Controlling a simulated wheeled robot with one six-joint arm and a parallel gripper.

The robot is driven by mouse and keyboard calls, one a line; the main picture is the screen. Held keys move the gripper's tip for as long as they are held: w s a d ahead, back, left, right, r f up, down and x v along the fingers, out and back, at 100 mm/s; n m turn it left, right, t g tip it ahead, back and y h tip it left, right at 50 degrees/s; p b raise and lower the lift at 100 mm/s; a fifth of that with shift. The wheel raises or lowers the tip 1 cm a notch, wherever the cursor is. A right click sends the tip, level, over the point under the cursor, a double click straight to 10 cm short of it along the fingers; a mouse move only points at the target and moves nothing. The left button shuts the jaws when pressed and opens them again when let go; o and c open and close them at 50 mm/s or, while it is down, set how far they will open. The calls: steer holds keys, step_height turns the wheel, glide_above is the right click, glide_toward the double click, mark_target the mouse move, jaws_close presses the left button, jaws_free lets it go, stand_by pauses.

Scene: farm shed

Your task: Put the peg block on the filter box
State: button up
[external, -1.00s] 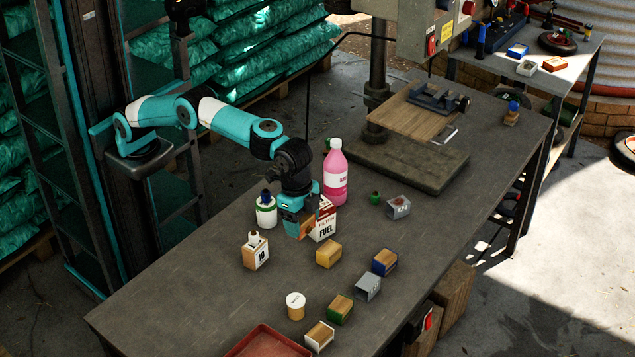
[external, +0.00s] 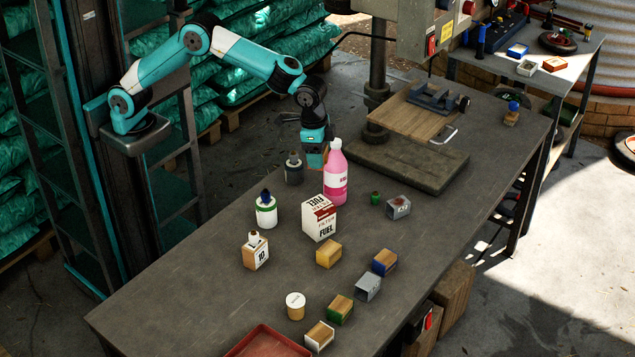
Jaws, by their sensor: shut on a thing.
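The white filter box (external: 319,219), with red and black lettering, stands upright near the middle of the bench. Nothing rests on its top. My gripper (external: 313,163) is at the far edge of the bench, behind and slightly left of the pink bottle, pointing down. It is apart from the filter box. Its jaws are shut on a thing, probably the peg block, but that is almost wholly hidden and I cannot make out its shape.
The pink bottle (external: 336,174) stands close beside my gripper, and a dark grey bottle (external: 294,168) is just left of it. A white-green container (external: 266,210), a box marked 10 (external: 256,251) and a yellow block (external: 329,254) surround the filter box.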

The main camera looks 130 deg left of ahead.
mark_target(320, 205)
step_height(320, 205, down, 14)
steer(key=shift+r+p, duration=0.2)
steer(key=shift+p, duration=0.35)
steer(key=shift+f, duration=0.2)
steer(key=o, duration=0.9)
steer(key=shift+o, duration=0.2)
steer(key=shift+r, duration=0.15)
